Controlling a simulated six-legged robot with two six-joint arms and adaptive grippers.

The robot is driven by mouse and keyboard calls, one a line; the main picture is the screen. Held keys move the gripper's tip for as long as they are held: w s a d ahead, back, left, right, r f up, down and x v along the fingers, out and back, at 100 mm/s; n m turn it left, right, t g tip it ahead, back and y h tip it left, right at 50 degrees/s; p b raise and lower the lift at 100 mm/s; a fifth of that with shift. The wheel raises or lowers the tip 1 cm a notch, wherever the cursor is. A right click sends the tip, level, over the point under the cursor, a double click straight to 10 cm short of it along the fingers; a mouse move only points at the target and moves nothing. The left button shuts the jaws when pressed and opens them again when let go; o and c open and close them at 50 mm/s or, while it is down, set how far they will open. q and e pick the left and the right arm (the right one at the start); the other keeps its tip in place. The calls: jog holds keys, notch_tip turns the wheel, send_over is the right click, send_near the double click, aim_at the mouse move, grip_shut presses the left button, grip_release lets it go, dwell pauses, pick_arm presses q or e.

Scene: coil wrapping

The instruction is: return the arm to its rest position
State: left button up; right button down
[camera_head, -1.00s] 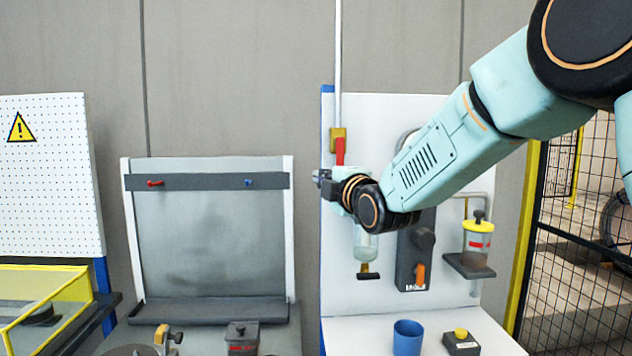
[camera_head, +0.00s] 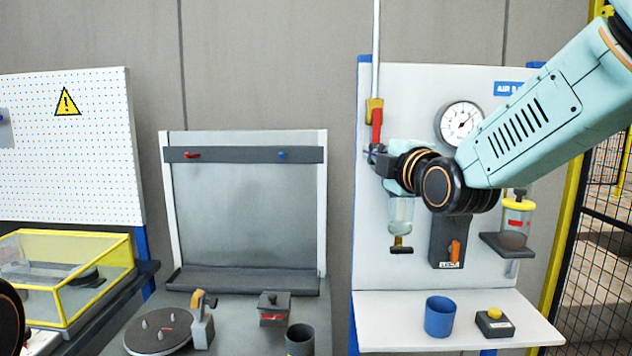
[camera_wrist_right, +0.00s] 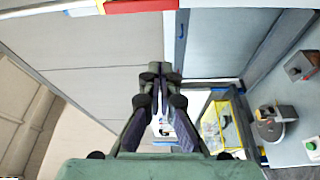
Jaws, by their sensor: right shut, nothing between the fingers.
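My right arm reaches in from the right in the head view. Its gripper (camera_head: 374,156) points left in front of the air panel (camera_head: 405,90), just below the red valve handle (camera_head: 377,126) in that picture. Whether it touches the handle cannot be told. In the right wrist view the fingers (camera_wrist_right: 159,74) are together with nothing between them. A red and yellow part (camera_wrist_right: 140,5) crosses the top of that view. My left gripper is out of view.
The panel carries a gauge (camera_head: 459,122) and a yellow-capped cup (camera_head: 516,218). A blue cup (camera_head: 439,317) and a yellow button box (camera_head: 495,322) stand on its shelf (camera_head: 400,305). A round plate (camera_head: 158,333) and a yellow-framed case (camera_head: 60,290) are at the left. A mesh fence (camera_head: 600,250) closes the right.

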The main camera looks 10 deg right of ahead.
jog(key=s+a+f+m+g+b, duration=0.1)
jog(key=s+f+m+g+b, duration=0.25)
jog(key=f, duration=1.05)
jog(key=s+a+f+m+g+b, duration=0.1)
jog(key=s+f+m+g, duration=0.35)
jog(key=f, duration=0.95)
jog(key=s+f+m+g+b, duration=0.15)
jog(key=s+f+m, duration=0.5)
jog(key=f, duration=0.75)
pick_arm(q)
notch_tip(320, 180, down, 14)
jog(key=b, duration=0.8)
pick_arm(e)
jog(key=s+a+f+m+g+h, duration=0.1)
jog(key=s+f+g, duration=0.8)
jog(key=s+f, duration=1.9)
jog(key=s+m, duration=0.2)
jog(key=shift+s+a+f+m, duration=0.15)
jog(key=shift+s+f+m, duration=0.1)
jog(key=shift+f+m, duration=0.15)
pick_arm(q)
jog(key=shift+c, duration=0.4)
